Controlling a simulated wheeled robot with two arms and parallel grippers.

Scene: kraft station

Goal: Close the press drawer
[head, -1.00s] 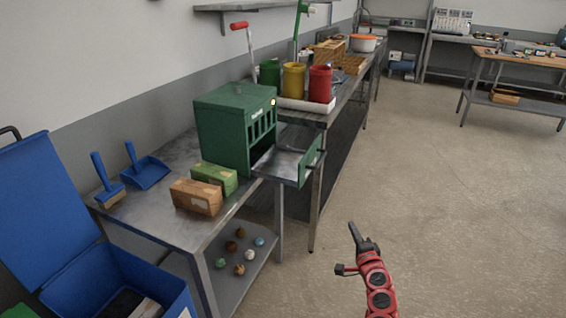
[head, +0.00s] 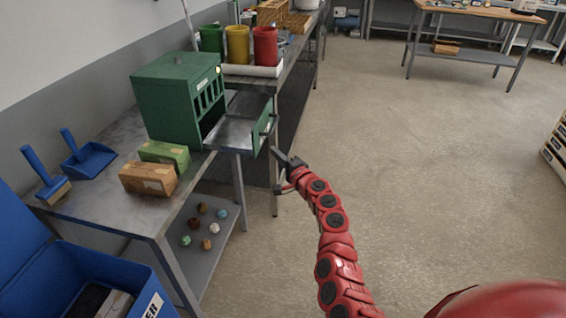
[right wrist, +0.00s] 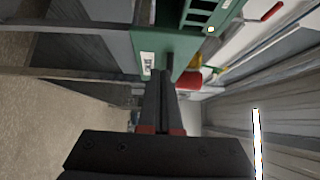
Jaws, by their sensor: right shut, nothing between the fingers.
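The green press (head: 175,95) stands on the metal bench at the left in the head view. Its drawer (head: 232,132) is pulled out to the right, with a grey inside and a green front. The press also shows in the right wrist view (right wrist: 200,22), with the drawer front (right wrist: 160,50) straight ahead of the fingers. My right gripper (head: 277,152) is shut and empty, close to the outer side of the drawer front; I cannot tell whether it touches. It also shows in the right wrist view (right wrist: 162,85). My left gripper is not in view.
An orange-brown box (head: 148,180) and a green box (head: 165,153) lie in front of the press. A blue dustpan (head: 88,160) and brush (head: 45,180) lie at the left. Red (head: 265,45) and yellow (head: 237,43) containers stand behind.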

